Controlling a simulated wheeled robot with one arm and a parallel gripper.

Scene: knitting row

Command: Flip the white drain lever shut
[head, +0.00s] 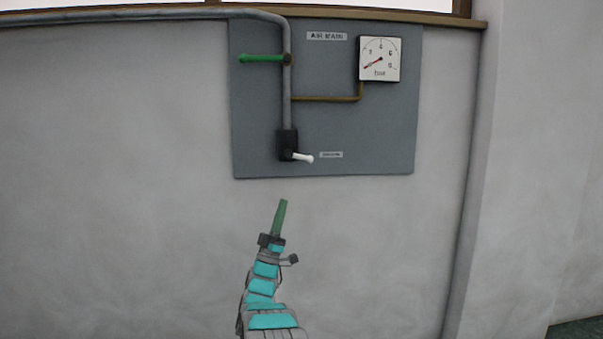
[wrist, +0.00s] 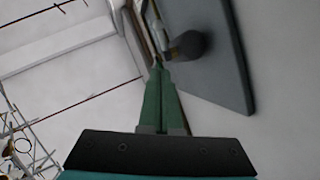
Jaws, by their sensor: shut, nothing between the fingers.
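The white drain lever (head: 302,157) sticks out from a black valve block (head: 287,146) at the bottom of the pipe on the grey panel. It points right and slightly down, beside a small label. My gripper (head: 283,203), with green fingers, is shut and empty. In the head view it is below the panel's lower edge and the lever, with its tips pointing up. In the wrist view the closed fingertips (wrist: 159,66) appear just below a dark rounded part on the panel.
The grey panel (head: 350,135) is on a pale wall. It carries a green lever (head: 263,58) lying horizontal to the left, a vertical pipe (head: 287,95), and a pressure gauge (head: 379,59) with its red needle at lower left. A wooden ledge (head: 400,16) runs above. The wall below is clear.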

